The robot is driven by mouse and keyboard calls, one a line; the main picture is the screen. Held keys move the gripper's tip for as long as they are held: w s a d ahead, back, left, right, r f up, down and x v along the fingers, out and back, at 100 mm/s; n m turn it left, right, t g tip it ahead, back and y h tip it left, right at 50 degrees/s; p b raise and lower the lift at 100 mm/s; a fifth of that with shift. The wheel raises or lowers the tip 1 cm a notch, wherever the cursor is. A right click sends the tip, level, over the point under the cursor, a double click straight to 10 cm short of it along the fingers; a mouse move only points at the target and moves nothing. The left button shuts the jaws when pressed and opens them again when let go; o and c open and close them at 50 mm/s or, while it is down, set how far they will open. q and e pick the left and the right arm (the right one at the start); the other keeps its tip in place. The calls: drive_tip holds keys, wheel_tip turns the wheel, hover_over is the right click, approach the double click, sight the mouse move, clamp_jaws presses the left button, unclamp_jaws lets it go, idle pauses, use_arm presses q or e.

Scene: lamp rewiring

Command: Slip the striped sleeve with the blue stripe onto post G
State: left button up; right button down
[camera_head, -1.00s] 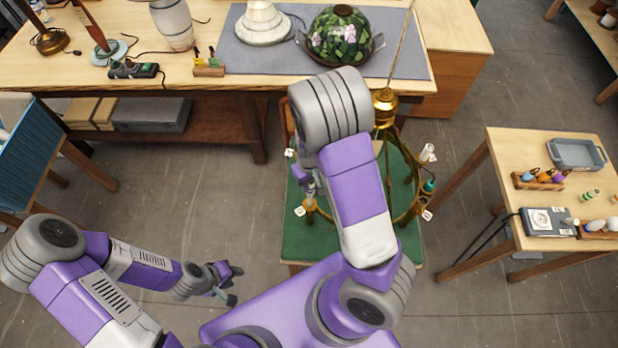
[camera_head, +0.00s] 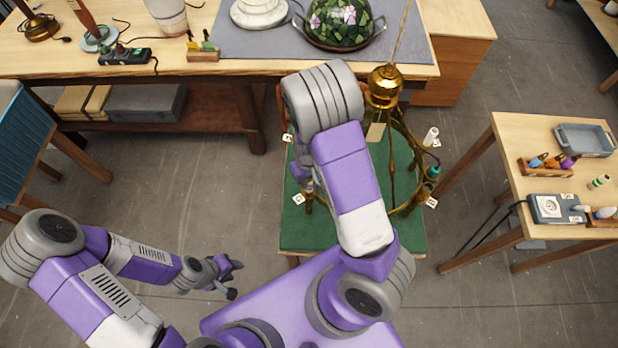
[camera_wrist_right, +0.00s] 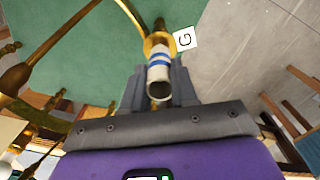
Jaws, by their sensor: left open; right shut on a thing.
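The striped sleeve (camera_wrist_right: 158,72), white with blue bands, is gripped between the fingers of my right gripper (camera_wrist_right: 160,85) in the right wrist view. Its near end is open and dark inside. Its far end meets the brass cup of post G (camera_wrist_right: 158,43), beside the white tag G (camera_wrist_right: 184,39). I cannot tell how far the post reaches inside the sleeve. In the head view my right gripper (camera_head: 304,180) is at the left side of the brass lamp frame (camera_head: 392,190), partly hidden by my arm. My left gripper (camera_head: 228,278) is open and empty, away from the lamp.
The frame stands on a green-topped stand (camera_head: 300,238), with other tagged posts, a white sleeve (camera_head: 431,136) and a teal one (camera_head: 433,173) at its right. A side table (camera_head: 505,130) stands at right, a workbench (camera_head: 250,68) at the back. Floor at left is clear.

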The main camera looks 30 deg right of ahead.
drive_tip(key=shift+f+b, duration=0.35)
drive_tip(key=shift+f, duration=0.3)
drive_tip(key=shift+f, duration=0.15)
idle(0.5)
drive_tip(key=c, duration=0.8)
unclamp_jaws()
wheel_tip(320, 180, up, 8)
drive_tip(key=shift+f+p, duration=0.15)
drive_tip(key=shift+p, duration=0.7)
drive_tip(key=shift+s+f, duration=0.1)
